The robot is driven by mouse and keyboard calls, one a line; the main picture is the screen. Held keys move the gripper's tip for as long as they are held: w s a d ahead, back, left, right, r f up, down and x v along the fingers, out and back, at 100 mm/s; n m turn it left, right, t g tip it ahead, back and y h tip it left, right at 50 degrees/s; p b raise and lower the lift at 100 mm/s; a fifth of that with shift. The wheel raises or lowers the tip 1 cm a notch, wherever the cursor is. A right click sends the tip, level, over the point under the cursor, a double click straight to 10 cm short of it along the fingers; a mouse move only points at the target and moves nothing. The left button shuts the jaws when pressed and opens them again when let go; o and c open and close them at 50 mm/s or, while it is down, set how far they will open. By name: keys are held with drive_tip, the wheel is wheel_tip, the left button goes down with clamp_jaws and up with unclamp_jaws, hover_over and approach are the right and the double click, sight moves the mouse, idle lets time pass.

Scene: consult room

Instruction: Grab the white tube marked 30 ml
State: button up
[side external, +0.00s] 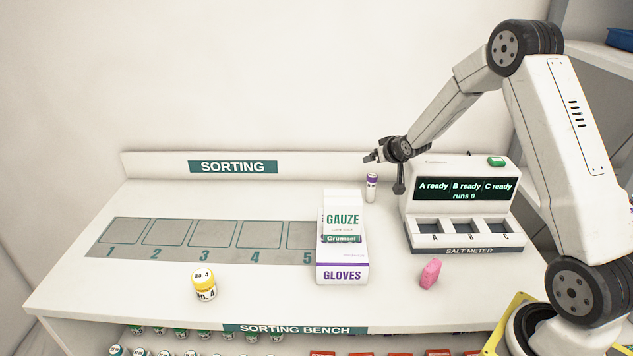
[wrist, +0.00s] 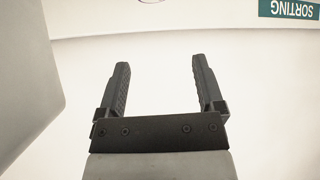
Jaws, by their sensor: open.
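A small white tube with a purple cap (side external: 371,188) stands upright at the back of the bench, between the boxes and the salt meter. Its label is too small to read, so I cannot tell whether it says 30 ml. My gripper (side external: 371,158) is just above and behind this tube in the side view, apart from it. In the wrist view my gripper (wrist: 159,62) is open, with only pale surface between its fingers. The tube is not clearly visible there.
The salt meter (side external: 463,250) stands close to the right of the tube. The gauze box (side external: 343,218) and gloves box (side external: 342,274) stand left. A pink block (side external: 430,274) and a yellow-capped jar (side external: 204,285) are in front. The numbered sorting mat (side external: 130,250) is empty.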

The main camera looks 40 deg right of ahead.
sight(373, 176)
drive_tip(key=shift+f, duration=1.2)
drive_tip(key=f, duration=0.4)
drive_tip(key=shift+w+d+f, duration=0.1)
drive_tip(key=shift+w+d, duration=0.1)
drive_tip(key=shift+w, duration=0.2)
drive_tip(key=shift+x, duration=0.95)
clamp_jaws()
